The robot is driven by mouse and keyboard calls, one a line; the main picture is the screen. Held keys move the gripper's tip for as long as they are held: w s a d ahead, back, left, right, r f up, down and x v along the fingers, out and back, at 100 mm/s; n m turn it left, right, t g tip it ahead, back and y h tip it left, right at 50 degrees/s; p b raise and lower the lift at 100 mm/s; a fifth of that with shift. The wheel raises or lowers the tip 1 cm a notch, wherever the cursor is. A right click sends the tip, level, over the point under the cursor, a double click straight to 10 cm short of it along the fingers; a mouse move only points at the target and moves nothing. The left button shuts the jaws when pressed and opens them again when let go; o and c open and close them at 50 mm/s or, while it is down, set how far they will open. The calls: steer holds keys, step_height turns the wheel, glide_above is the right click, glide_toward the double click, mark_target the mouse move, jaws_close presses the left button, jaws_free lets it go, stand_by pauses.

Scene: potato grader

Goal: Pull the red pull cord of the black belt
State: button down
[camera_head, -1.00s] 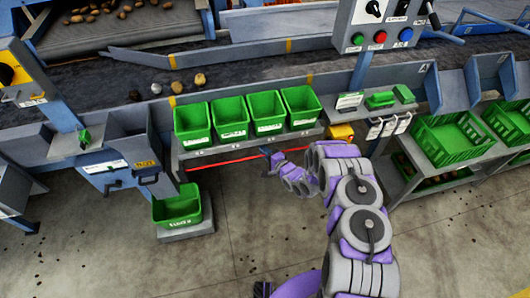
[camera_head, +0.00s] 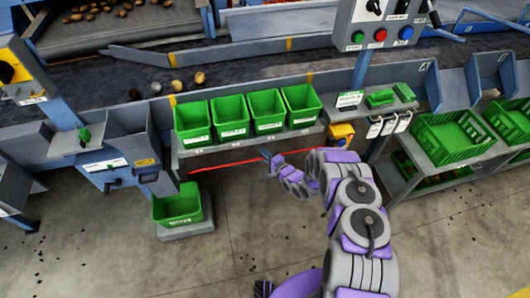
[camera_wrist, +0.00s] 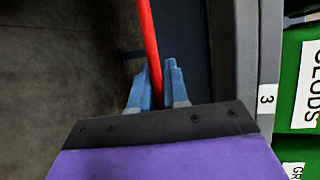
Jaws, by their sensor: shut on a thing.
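The red pull cord (camera_head: 225,163) runs along the front of the machine, below the shelf with green bins, in the head view. My gripper (camera_head: 266,154) is at the cord, under the right-hand bins. In the wrist view the red cord (camera_wrist: 150,40) passes down between the two blue fingers of my gripper (camera_wrist: 160,90), which are shut on it. The cord's part behind the gripper body is hidden. The black belt (camera_head: 255,75) lies behind the bins, with several potatoes (camera_head: 176,87) on its left part.
Several green bins (camera_head: 230,118) stand on the shelf above the cord. A yellow box (camera_head: 341,134) is at the cord's right end. A control panel (camera_head: 380,30) stands above. A lower green bin (camera_head: 178,206) is at left. The floor (camera_head: 240,240) in front is mostly clear.

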steer(key=shift+f, duration=0.2)
steer(key=c, duration=1.2)
jaws_free()
steer(key=p+v, duration=0.3)
steer(key=v, duration=1.4)
steer(key=shift+s+d, duration=0.15)
